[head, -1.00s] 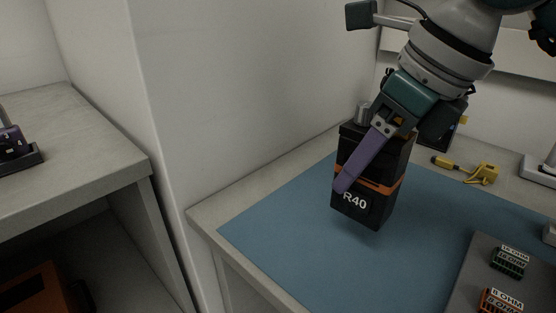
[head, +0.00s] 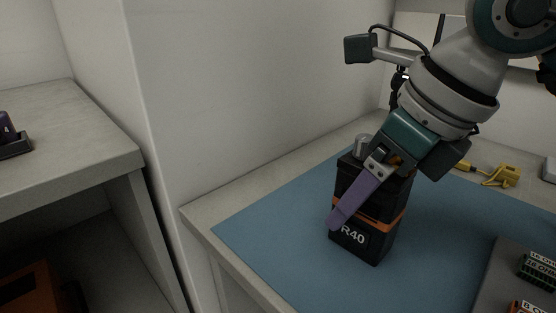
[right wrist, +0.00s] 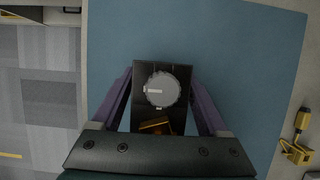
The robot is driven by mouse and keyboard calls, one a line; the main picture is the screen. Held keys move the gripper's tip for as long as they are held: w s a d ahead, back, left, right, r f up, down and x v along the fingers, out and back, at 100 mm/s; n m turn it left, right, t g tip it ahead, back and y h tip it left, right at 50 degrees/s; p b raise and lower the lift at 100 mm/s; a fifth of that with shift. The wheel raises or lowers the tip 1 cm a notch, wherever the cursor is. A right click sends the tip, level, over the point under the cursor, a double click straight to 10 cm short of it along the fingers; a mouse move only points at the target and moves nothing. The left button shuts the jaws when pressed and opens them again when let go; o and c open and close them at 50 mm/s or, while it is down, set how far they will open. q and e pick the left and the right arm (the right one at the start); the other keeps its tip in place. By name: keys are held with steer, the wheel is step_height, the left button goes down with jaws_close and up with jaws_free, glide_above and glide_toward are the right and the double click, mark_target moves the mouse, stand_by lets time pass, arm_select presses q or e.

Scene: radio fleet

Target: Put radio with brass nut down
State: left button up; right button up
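A black radio (head: 352,182) with an orange band and the label R40 is upright at the blue mat (head: 285,225). I cannot tell for sure whether its base touches the mat. A grey round knob (head: 361,146) is on its top; in the right wrist view the radio (right wrist: 144,72) also shows a brass-coloured part (right wrist: 155,126) on top, partly hidden by my gripper. My right gripper (head: 338,222) has its purple fingers on both sides of the radio, closed against it. In the right wrist view the fingertips (right wrist: 162,78) flank the radio. My left gripper is not in view.
A grey tray (head: 492,285) with small labelled blocks is at the front right. A wall stands behind, and another grey bench (head: 75,150) is at the left. The mat's left part is clear.

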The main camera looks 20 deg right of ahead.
mark_target(411, 175)
steer(key=shift+o, duration=0.3)
steer(key=shift+r, duration=0.55)
steer(key=p+v, duration=0.2)
steer(key=v, duration=0.9)
steer(key=shift+s+r, duration=0.1)
steer(key=shift+s, duration=0.1)
